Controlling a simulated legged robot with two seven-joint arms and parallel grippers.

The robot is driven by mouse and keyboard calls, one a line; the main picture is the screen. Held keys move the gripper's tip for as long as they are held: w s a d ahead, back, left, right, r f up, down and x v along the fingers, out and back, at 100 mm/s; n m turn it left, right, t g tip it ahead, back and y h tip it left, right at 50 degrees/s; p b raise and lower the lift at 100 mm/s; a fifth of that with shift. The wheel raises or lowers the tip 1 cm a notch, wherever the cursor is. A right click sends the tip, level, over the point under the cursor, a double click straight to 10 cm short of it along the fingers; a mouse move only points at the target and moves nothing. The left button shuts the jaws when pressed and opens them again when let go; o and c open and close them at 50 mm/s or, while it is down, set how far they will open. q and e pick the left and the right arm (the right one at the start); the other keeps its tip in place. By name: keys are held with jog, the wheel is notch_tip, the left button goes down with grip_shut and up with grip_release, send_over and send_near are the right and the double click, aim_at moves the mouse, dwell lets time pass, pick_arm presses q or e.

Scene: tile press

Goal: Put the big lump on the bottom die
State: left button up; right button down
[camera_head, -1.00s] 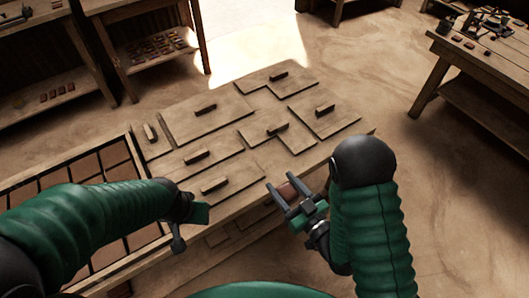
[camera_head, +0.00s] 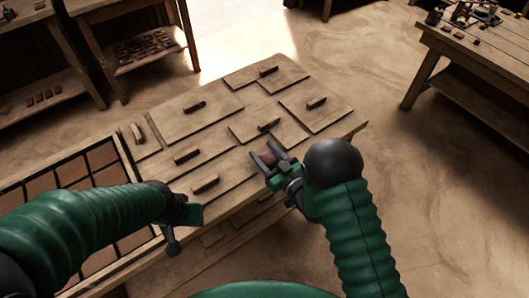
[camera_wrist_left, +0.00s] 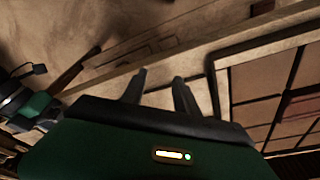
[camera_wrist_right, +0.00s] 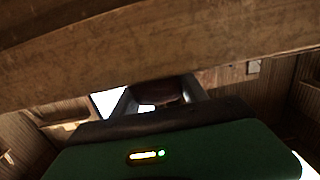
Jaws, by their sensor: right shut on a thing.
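A reddish-brown lump (camera_head: 268,158) is between the fingers of my right gripper (camera_head: 269,163) in the head view. The gripper is shut on it at the front edge of the wooden table. In the right wrist view the lump (camera_wrist_right: 160,92) looks dark between the fingers, close to a large wooden edge. My left gripper (camera_head: 183,222) is low over the table's front edge, beside the tile tray. In the left wrist view its fingers (camera_wrist_left: 158,88) stand apart with nothing between them. I cannot make out a bottom die in any view.
The wooden table (camera_head: 357,128) carries several flat wooden panels with handles (camera_head: 205,184). A framed tray (camera_head: 128,150) of square brown tiles lies at its left. Shelves (camera_head: 145,45) stand behind at left, another table (camera_head: 490,55) at far right. Open floor lies between.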

jog(key=c, duration=0.6)
grip_release()
jog(key=shift+a, duration=0.2)
jog(key=shift+d, duration=0.1)
